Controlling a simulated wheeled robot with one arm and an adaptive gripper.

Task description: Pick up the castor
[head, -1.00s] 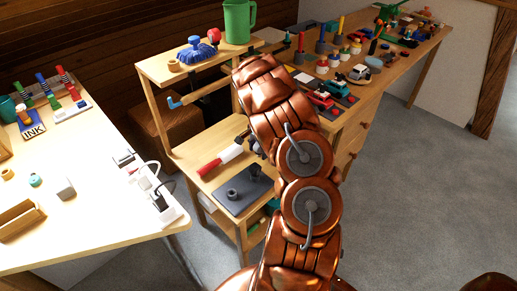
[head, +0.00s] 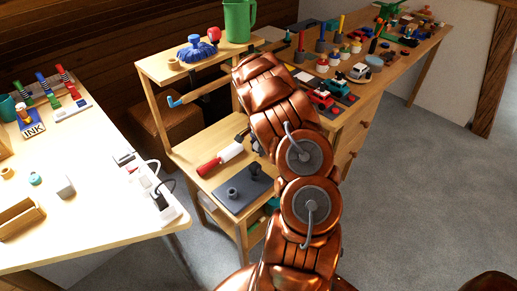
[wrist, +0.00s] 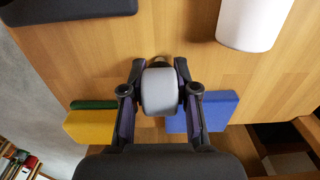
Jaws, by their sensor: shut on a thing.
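The castor (wrist: 160,92), with a pale grey wheel, sits between the two fingers of my gripper (wrist: 160,72) in the wrist view. The fingers are shut on it, one on each side. Wooden shelf surface shows behind it; I cannot tell whether the castor touches it. In the head view my arm hides the castor and most of the gripper, which is over the lower shelf of the wooden stand (head: 215,148).
A blue block (wrist: 218,110) and a yellow block (wrist: 90,128) flank the gripper. A red and white cylinder (head: 220,158) lies beside a dark grey slab (head: 240,192) bearing dark pieces. The upper shelf holds a green jug (head: 238,22).

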